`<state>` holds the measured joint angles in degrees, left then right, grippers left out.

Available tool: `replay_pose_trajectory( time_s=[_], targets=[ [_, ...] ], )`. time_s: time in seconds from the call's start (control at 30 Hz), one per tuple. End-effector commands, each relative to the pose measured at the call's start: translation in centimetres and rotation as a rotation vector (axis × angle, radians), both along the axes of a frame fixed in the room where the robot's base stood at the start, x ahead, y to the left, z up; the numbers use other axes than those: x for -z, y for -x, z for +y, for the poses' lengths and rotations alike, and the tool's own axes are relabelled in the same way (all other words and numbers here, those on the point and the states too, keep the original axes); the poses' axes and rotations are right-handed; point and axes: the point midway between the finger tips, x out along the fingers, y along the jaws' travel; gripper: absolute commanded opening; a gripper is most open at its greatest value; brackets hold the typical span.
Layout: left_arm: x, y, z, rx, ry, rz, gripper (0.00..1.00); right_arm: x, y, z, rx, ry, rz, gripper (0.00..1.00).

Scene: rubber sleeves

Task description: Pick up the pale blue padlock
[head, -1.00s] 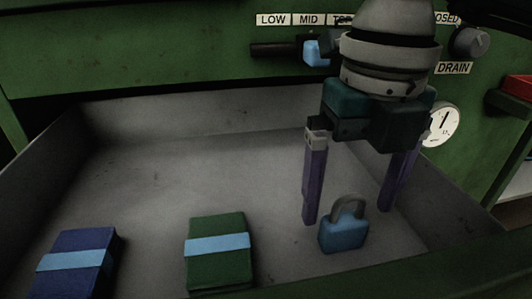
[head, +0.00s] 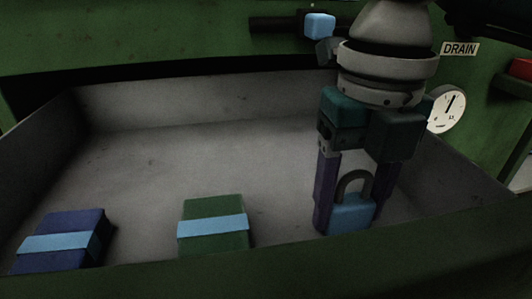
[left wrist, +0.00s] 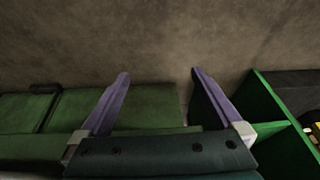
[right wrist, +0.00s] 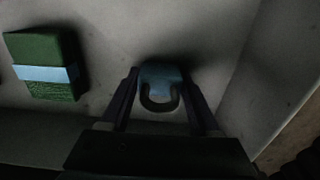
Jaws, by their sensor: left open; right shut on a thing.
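The pale blue padlock (head: 351,215) with a dark grey shackle stands upright in the grey tray (head: 250,160), at its front right. My right gripper (head: 348,218) reaches down over it, and its purple fingers are shut on the padlock's body from both sides. The right wrist view shows the padlock (right wrist: 160,78) between the two fingers, shackle toward the camera. Whether it touches the tray floor is hard to tell. My left gripper (left wrist: 158,75) is open and empty in the left wrist view, away from the tray.
A green block with a light blue band (head: 213,222) lies left of the padlock, and a dark blue banded block (head: 65,240) lies further left. The tray's walls and green front edge (head: 300,262) surround them. A gauge (head: 446,110) and a DRAIN label (head: 460,48) are behind.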

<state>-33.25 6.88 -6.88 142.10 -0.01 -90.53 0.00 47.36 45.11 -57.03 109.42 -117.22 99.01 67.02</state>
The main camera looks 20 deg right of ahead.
Motion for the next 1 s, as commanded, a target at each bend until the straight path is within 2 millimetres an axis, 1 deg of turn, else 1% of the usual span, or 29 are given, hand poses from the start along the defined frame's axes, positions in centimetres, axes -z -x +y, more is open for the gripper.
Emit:
replay_pose_trajectory(
  time_s=[0.03, 0.33, 0.57, 0.67, 0.77, 0.87, 1.0],
  targets=[
    [0.0, 0.0, 0.0, 0.0, 0.0, 0.0, 1.0, 0.0, 0.0, 0.0, 0.0, 0.0, 0.0, 0.33],
    [0.0, 0.0, 0.0, 0.0, 0.0, 0.0, 1.0, 0.0, 0.0, 0.0, 0.0, 0.0, 0.0, 0.0],
    [-0.1, 0.0, 0.0, 0.0, 0.0, 0.0, 1.0, -0.1, 0.0, 0.0, 0.0, 0.0, 0.0, 0.0],
    [-0.6, 0.0, 0.0, 0.0, 0.0, 0.0, 1.0, -0.7, 0.0, 0.0, 0.0, 0.0, -0.001, 0.0],
    [-1.6, 0.0, 0.0, 0.0, 0.0, 0.0, 1.0, -2.0, 0.0, 0.0, 0.0, 0.0, -0.001, 0.0],
    [-3.1, 0.0, 0.0, 0.0, 0.0, 0.0, 1.0, -4.0, -0.1, 0.0, 0.0, -0.001, -0.002, 0.0],
    [-5.3, 0.0, 0.0, 0.0, 0.0, 0.0, 1.0, -7.2, -0.1, 0.0, -0.001, 0.0, -0.003, 0.0]
  ],
)
